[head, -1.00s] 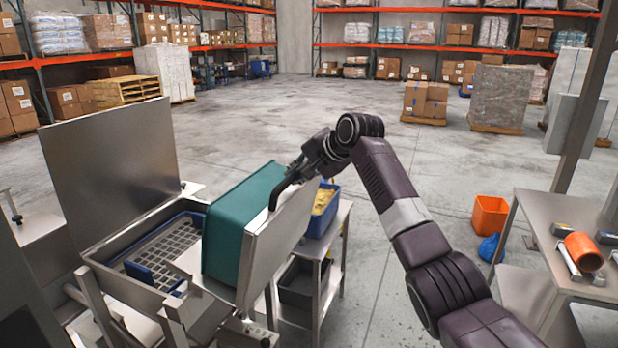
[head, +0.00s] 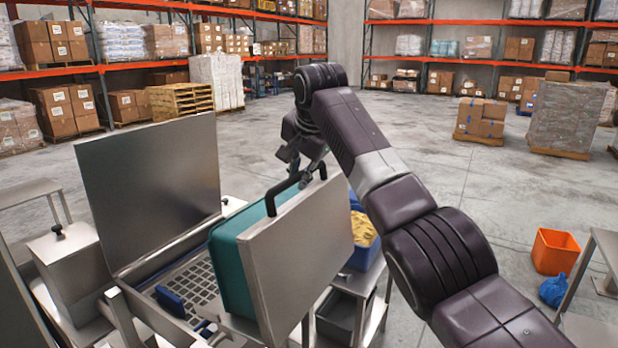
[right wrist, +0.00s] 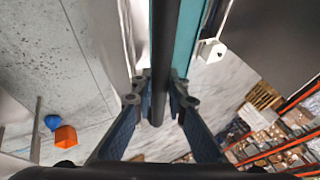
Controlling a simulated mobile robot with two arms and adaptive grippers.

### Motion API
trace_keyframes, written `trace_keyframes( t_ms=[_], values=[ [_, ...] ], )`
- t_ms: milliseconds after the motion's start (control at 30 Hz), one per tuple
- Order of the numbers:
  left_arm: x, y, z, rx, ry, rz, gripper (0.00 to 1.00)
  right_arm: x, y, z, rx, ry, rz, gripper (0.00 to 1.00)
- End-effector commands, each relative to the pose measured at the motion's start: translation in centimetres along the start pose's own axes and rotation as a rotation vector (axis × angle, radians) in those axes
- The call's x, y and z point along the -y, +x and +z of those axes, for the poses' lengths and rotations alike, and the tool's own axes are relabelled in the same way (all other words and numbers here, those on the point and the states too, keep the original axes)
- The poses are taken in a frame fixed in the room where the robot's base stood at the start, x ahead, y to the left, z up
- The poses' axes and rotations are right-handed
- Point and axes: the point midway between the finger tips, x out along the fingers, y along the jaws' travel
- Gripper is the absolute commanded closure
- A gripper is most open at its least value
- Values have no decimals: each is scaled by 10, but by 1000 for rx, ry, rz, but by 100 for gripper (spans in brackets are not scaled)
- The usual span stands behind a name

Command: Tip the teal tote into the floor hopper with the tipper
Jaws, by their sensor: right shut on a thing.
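The teal tote (head: 232,262) stands against the inner, left side of the tipper's upright metal plate (head: 300,262). The plate hides much of it, and I cannot see its opening or contents. The floor hopper (head: 195,285), with a dark grid and a raised metal lid (head: 150,190), is just left of the tote. My right gripper (head: 303,172) is shut on the tipper's black handle (head: 284,188) at the plate's top edge. In the right wrist view the fingers (right wrist: 160,92) are on either side of the black handle bar (right wrist: 163,45), with a teal strip beside it. My left gripper is out of view.
A blue bin with yellow contents (head: 363,232) stands on a metal side table (head: 378,285) right behind the plate.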

Motion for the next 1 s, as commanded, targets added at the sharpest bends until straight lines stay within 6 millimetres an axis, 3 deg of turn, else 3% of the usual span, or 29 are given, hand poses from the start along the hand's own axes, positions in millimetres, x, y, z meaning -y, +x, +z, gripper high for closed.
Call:
trace_keyframes(
  t_ms=[200,700,733,800,867,1000],
  values=[
    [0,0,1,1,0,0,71,1,2,10,8,-9,30,100],
    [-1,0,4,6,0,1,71,4,0,12,10,-12,30,100],
    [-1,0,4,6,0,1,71,4,0,12,10,-12,29,84],
    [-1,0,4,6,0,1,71,4,0,12,10,-12,29,76],
    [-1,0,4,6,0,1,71,4,-1,11,9,-12,29,69],
    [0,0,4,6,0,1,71,4,-1,10,6,-11,29,68]
  ],
)
